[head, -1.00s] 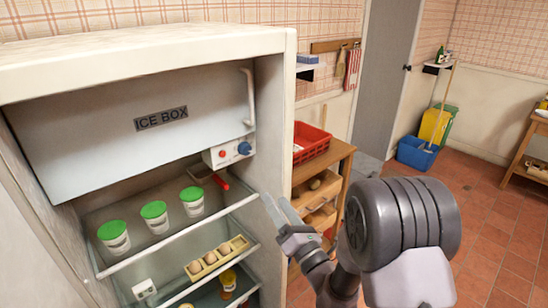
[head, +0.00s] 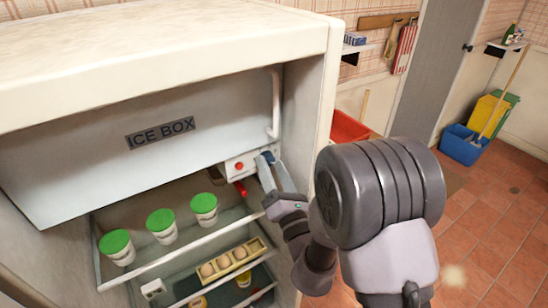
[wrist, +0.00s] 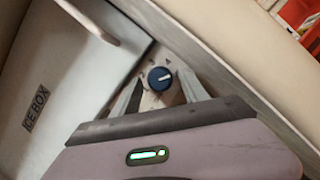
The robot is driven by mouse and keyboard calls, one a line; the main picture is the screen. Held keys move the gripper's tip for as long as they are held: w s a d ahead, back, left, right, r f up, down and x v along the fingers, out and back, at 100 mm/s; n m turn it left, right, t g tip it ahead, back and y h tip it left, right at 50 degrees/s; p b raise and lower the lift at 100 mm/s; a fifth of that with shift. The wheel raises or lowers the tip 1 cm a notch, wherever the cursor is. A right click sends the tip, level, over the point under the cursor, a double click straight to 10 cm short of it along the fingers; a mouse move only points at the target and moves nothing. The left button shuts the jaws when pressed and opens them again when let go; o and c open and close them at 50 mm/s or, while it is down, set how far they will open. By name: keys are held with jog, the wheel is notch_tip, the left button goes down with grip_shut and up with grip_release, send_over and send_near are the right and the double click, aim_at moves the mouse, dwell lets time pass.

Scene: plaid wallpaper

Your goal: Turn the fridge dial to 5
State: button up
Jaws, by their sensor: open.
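The fridge dial (wrist: 160,78) is a round dark blue knob with a white pointer mark, on a pale control panel (head: 238,166) under the ice box. In the head view my gripper (head: 268,168) is at the panel's right end and partly hides the dial.
A red knob (head: 239,167) sits left of the dial. The ice box (head: 140,150) is at the upper left, with a pale handle bar (head: 276,105). Green-lidded tubs (head: 161,226) and an egg holder (head: 232,258) stand below. The fridge's side wall (head: 318,110) is close on the right.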

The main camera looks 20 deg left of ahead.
jog(key=shift+s, duration=0.15)
jog(key=shift+c, duration=0.2)
grip_shut()
jog(key=m+p, duration=0.1)
jog(key=p, duration=0.1)
jog(key=shift+r+m+h+p, duration=0.3)
jog(key=shift+r+h+p, duration=0.05)
jog(key=shift+h+p, duration=0.05)
jog(key=shift+f, duration=0.25)
jog(key=shift+o, duration=0.2)
grip_release()
